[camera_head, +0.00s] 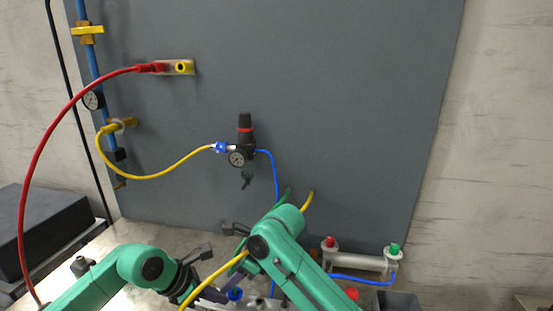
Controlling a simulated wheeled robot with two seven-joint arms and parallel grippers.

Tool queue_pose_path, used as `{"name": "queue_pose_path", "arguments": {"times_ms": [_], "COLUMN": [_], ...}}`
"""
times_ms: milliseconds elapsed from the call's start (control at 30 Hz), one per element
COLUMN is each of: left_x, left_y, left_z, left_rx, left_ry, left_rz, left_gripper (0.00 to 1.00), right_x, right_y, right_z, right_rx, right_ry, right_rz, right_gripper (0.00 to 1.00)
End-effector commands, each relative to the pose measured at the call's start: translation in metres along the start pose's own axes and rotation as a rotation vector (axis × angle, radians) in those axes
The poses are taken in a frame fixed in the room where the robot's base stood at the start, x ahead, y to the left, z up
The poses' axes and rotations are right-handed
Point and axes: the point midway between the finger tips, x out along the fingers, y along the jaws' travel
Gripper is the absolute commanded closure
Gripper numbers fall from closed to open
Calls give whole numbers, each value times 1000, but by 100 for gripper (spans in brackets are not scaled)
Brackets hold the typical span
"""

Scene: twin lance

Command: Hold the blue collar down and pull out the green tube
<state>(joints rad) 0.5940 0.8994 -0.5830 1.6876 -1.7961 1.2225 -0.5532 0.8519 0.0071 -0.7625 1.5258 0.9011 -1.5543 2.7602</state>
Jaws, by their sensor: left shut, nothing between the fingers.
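A blue collar (235,294) shows low in the picture, on a grey fitting near the bottom edge. A dark green tube (288,193) shows above my right arm; a green stretch also runs down toward the collar, and my right arm hides the part between. My left gripper (219,295) is shut and empty, its dark fingers close beside the collar on the left; I cannot tell if they touch it. My right gripper's fingers are hidden by its own arm; only a dark part of it (235,228) shows, so its grip on the tube cannot be told.
A yellow tube (213,278) crosses in front of my left wrist. A grey manifold (357,262) with red and green caps stands at right, with a blue tube. A regulator (244,145) and a red hose (55,128) are on the grey panel behind. A dark block (45,235) stands at left.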

Motion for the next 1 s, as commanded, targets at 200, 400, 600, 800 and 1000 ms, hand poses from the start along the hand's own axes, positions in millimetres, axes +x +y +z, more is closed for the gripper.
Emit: {"name": "queue_pose_path", "arguments": {"times_ms": [200,400,600,800,1000], "left_x": [0,0,0,0,-1], "left_y": [0,0,0,0,1], "left_z": [2,2,2,2,3], "left_rx": [2,1,1,1,1], "left_ry": [-6,-7,-7,-8,-8], "left_rz": [0,1,1,2,4], "left_gripper": [100,100,100,100,100], "right_x": [0,0,-1,-5,-9], "right_y": [0,0,1,1,1], "right_z": [0,0,1,4,7], "right_rx": [0,0,0,-1,-2], "right_ry": [0,0,0,-1,-4], "right_rz": [0,1,2,2,0], "right_gripper": [97,100,100,100,100]}}
